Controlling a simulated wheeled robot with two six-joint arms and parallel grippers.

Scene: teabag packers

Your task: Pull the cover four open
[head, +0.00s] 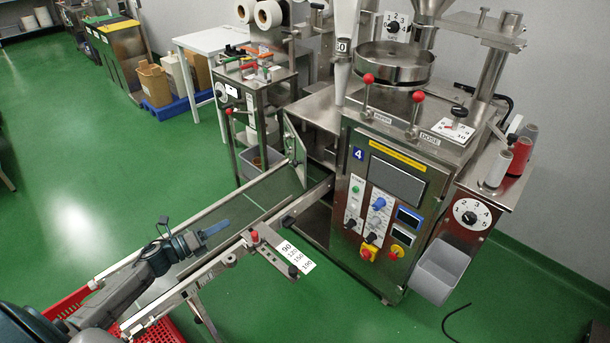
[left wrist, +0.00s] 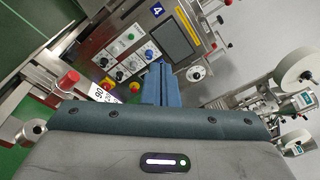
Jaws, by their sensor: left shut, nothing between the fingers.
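The packing machine (head: 385,185) carries a blue "4" label and stands right of centre in the head view. A small framed, see-through panel (head: 294,147), which looks like the cover, stands upright on its left side above the conveyor end. I cannot tell how far open it is. My left gripper (head: 226,224) is shut and empty over the conveyor, well short of the panel. In the left wrist view its blue fingers (left wrist: 160,84) are together, with the machine's control panel (left wrist: 135,52) beyond them. My right gripper is not in view.
The conveyor (head: 225,215) runs from the machine towards the lower left. A red-knobbed guide with a number scale (head: 297,258) sticks out on its right side. A red crate (head: 165,331) lies at the lower left. A steel stand (head: 255,110) and white table (head: 205,42) are behind.

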